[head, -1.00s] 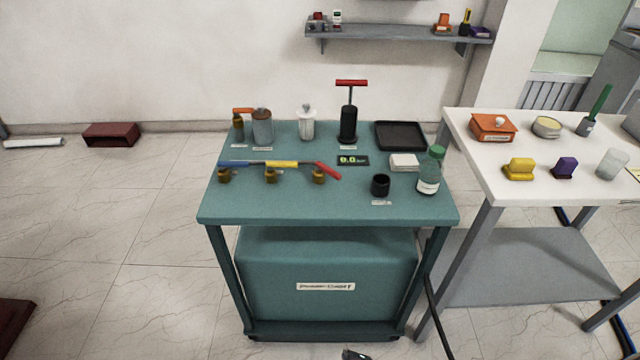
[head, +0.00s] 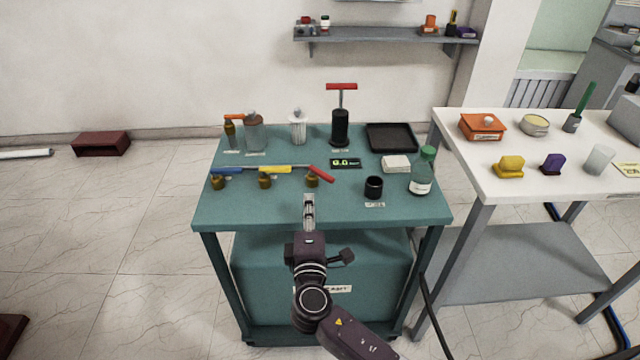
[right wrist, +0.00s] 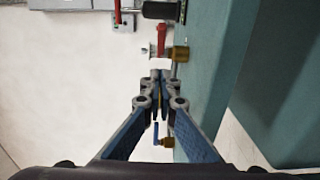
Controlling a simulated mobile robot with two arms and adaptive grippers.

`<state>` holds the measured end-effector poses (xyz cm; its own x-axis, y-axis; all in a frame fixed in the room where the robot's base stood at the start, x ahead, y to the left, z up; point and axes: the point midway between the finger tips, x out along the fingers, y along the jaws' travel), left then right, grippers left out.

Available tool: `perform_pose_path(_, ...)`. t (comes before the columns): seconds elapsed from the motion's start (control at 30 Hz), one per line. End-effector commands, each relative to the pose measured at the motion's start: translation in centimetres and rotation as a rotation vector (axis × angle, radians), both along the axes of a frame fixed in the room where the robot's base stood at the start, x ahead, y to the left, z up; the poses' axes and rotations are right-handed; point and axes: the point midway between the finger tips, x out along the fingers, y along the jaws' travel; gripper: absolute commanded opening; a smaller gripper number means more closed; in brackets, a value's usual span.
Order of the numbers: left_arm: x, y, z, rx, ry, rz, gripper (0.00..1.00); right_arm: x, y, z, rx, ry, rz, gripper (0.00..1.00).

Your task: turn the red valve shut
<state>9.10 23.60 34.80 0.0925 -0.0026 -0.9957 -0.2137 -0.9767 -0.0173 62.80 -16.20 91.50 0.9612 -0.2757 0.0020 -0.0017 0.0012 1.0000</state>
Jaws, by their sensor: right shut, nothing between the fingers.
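The red valve is a red lever (head: 321,173) on a brass body (head: 312,182), at the right end of a row of valves on the teal cart (head: 240,208). Its lever slants down to the right, unlike the blue lever (head: 227,170) and yellow lever (head: 275,169). My right gripper (head: 308,198) is shut and empty, just in front of the red valve. In the right wrist view the closed fingertips (right wrist: 160,76) point toward a red lever (right wrist: 163,38) and brass body (right wrist: 181,54), seemingly apart from them. My left gripper is out of view.
Behind the valves stand a black pump with a red handle (head: 341,87), a lit display (head: 345,163) and a black tray (head: 391,137). A black cup (head: 374,188) and green-capped bottle (head: 422,172) stand right of the red valve. A white table (head: 470,185) adjoins the cart.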

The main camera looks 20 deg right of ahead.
Motion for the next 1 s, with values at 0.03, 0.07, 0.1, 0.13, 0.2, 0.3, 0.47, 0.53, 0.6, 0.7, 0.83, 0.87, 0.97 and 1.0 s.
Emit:
perform_pose_path(0.03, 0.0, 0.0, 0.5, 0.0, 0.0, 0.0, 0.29, 1.2, -0.4, 0.4, -0.003, 0.0, -0.002, 0.0)
perform_pose_path(0.07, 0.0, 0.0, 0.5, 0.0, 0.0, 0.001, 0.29, 1.7, -0.5, 0.3, -0.002, 0.0, -0.001, 0.0)
perform_pose_path(0.1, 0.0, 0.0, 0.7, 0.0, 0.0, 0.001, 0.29, 2.4, -0.7, 0.2, -0.002, 0.001, 0.0, 0.0)
perform_pose_path(0.13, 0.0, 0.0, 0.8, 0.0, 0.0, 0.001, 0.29, 3.0, -0.9, 0.3, -0.002, 0.0, 0.0, 0.0)
perform_pose_path(0.2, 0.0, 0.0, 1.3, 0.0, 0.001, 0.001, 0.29, 3.6, -1.9, 0.3, -0.003, 0.002, -0.002, 0.0)
perform_pose_path(0.3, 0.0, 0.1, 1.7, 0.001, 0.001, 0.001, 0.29, 4.3, -3.1, 0.2, -0.002, 0.002, 0.0, 0.0)
perform_pose_path(0.47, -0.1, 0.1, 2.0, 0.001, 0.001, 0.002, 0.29, 4.8, -4.1, 0.0, 0.001, 0.002, 0.0, 0.0)
perform_pose_path(0.53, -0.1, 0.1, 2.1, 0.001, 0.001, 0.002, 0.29, 4.9, -4.3, -0.1, 0.001, 0.003, 0.001, 0.0)
perform_pose_path(0.6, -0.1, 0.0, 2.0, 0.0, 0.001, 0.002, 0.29, 5.0, -4.3, -0.1, 0.002, 0.003, 0.001, 0.0)
perform_pose_path(0.7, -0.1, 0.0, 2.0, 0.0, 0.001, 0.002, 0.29, 5.0, -4.4, -0.1, 0.002, 0.003, 0.001, 0.0)
perform_pose_path(0.83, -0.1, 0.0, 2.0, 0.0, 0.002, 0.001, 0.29, 5.0, -4.3, -0.1, 0.002, 0.003, 0.001, 0.0)
perform_pose_path(0.87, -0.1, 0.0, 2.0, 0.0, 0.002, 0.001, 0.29, 4.9, -4.4, -0.1, 0.002, 0.003, 0.002, 0.0)
perform_pose_path(0.97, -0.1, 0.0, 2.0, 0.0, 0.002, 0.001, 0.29, 4.9, -4.5, -0.1, 0.002, 0.003, 0.007, 0.0)
perform_pose_path(1.0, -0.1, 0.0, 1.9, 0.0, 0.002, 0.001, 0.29, 4.9, -4.6, -0.2, 0.002, 0.003, 0.012, 0.0)
